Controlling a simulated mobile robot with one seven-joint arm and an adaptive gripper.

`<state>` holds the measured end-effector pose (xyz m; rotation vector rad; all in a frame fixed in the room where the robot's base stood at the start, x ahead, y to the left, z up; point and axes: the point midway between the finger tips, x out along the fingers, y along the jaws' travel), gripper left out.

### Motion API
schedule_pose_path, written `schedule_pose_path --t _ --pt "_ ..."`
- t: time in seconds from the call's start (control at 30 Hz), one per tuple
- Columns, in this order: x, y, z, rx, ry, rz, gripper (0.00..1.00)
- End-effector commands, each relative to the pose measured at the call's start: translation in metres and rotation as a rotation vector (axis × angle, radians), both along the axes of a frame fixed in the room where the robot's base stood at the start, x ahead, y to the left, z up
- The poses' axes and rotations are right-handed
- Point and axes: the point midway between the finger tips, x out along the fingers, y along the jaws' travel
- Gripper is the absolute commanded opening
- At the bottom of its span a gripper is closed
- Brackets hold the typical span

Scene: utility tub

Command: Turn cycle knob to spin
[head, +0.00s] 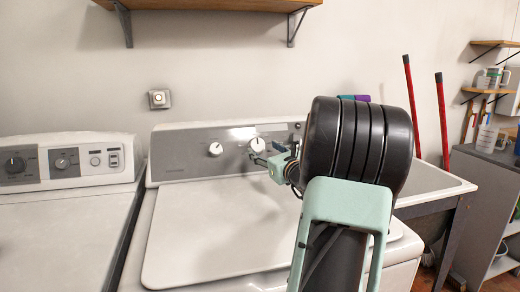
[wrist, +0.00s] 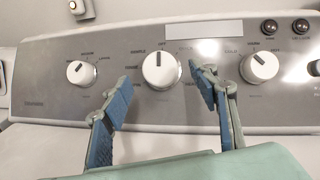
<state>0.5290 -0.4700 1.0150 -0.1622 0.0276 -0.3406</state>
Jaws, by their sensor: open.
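The cycle knob (wrist: 162,69) is the large white knob in the middle of the washer's grey control panel (wrist: 120,115). Its dark pointer line is near the top, and small labels ring it, mostly too blurred to read. In the head view, the knob (head: 257,145) shows just beyond my gripper (head: 266,160). In the wrist view, my gripper (wrist: 160,82) is open, with one blue-padded finger left of the knob and one right of it. The fingers show no clear contact with it. The arm hides the panel's right part in the head view.
A smaller white knob (wrist: 80,72) sits left and another (wrist: 259,67) right, with two dark buttons (wrist: 284,27) above it. The washer lid (head: 215,225) is closed and clear. A second machine (head: 60,220) stands left. A wooden shelf (head: 205,5) hangs above.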

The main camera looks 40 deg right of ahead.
Motion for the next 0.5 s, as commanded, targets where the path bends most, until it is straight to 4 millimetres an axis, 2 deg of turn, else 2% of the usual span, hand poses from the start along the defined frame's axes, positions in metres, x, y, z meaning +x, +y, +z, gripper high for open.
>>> schedule_pose_path --t 0.03,0.2,0.5 --pt "0.009 -0.003 -0.001 0.001 -0.001 0.001 0.55" --pt "0.029 -0.010 0.000 -0.001 0.000 0.001 0.55" --pt "0.037 -0.013 0.000 -0.001 0.001 0.000 0.55"
